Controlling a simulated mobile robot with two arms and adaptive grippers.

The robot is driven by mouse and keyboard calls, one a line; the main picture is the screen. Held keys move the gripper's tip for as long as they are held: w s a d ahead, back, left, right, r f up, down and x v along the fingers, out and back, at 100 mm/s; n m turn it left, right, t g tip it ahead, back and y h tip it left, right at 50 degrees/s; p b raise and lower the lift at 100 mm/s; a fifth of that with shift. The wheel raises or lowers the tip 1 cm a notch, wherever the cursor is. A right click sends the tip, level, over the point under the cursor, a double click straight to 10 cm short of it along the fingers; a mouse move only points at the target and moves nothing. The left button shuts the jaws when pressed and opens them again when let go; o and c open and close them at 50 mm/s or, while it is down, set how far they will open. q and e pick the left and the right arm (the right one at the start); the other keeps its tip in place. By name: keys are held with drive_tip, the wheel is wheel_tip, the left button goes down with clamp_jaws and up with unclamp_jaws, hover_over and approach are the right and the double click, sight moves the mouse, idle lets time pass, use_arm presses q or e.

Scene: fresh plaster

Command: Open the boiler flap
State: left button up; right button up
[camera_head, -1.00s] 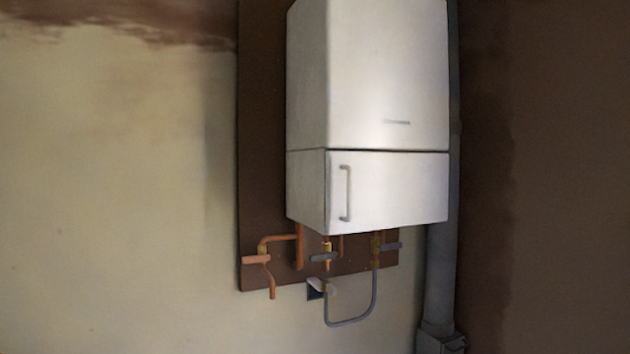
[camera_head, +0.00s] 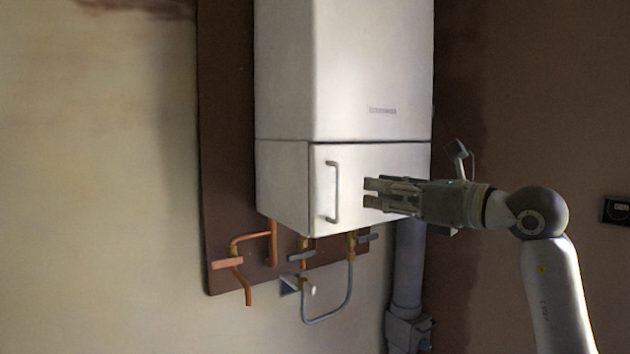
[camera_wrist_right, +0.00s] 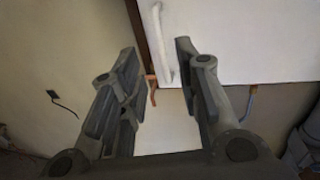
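The white boiler (camera_head: 350,70) hangs on a brown board, and its lower flap (camera_head: 385,160) is closed. A vertical grey bar handle (camera_head: 333,192) sits near the flap's left edge. The handle (camera_wrist_right: 162,45) also shows in the right wrist view, beyond and between the fingertips. My right gripper (camera_head: 370,193) is open and empty, in front of the flap and to the right of the handle, apart from it. In the right wrist view its two fingers (camera_wrist_right: 155,65) are spread wide. My left gripper is not in view.
Copper pipes (camera_head: 272,245) with valves and a grey hose (camera_head: 350,290) hang below the boiler. A grey vertical pipe (camera_head: 408,265) runs down at the right. A dark switch plate (camera_head: 614,211) is on the right wall. The space left of the handle is free.

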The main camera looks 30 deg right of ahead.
sight(340, 186)
drive_tip(key=shift+p+x, duration=2.55)
drive_tip(key=shift+x, duration=2.7)
drive_tip(key=shift+f, duration=0.1)
clamp_jaws()
